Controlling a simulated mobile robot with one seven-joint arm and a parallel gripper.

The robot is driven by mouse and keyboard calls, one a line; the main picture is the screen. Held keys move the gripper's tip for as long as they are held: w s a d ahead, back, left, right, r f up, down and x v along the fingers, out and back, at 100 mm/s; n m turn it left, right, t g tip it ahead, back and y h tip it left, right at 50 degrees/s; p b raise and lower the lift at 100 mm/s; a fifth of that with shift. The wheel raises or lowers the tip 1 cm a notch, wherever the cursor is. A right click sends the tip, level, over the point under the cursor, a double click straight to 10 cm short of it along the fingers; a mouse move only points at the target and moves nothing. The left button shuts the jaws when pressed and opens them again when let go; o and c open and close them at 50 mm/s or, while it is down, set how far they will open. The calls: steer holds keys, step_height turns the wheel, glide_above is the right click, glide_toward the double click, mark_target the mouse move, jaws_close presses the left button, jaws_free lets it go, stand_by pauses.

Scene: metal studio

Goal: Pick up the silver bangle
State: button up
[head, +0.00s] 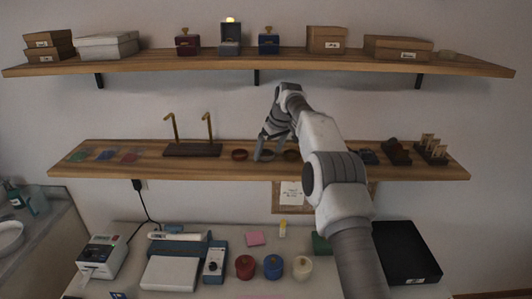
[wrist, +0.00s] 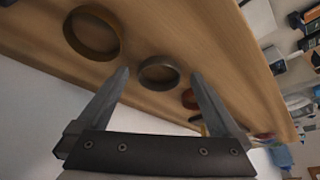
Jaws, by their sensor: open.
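The silver bangle (wrist: 158,73) is a dark grey metal ring lying flat on the middle wooden shelf. In the wrist view it shows just beyond and between the tips of my gripper (wrist: 160,78), whose two fingers are spread with nothing held. In the head view my gripper (head: 267,148) reaches over the middle shelf, its fingers pointing down, and they largely hide the silver bangle. I cannot tell how far the fingertips are from the shelf surface.
A larger brown-gold bangle (wrist: 94,32) and a reddish bangle (wrist: 189,98) lie on either side. On the middle shelf (head: 90,170), a gold-posted stand (head: 192,150) is left and wooden holders (head: 430,150) are right. The upper shelf (head: 160,64) carries boxes.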

steer(key=shift+f, duration=0.1)
steer(key=c, duration=1.4)
steer(key=shift+o, duration=0.2)
steer(key=shift+r, duration=1.8)
steer(key=shift+s+d+f+b, duration=0.15)
steer(key=shift+f+b, duration=0.15)
steer(key=shift+b, duration=0.55)
steer(key=s+d+b, duration=0.1)
steer(key=s+b, duration=0.1)
steer(key=b, duration=0.4)
steer(key=shift+d, duration=0.3)
steer(key=s+d+b, duration=0.2)
steer(key=s+b, duration=0.1)
steer(key=b, duration=0.2)
steer(key=shift+d, duration=0.1)
steer(key=s+d+b, duration=0.6)
steer(key=s+b, duration=0.1)
steer(key=s, duration=0.2)
steer(key=shift+d+r, duration=0.3)
steer(key=shift+d, duration=0.1)
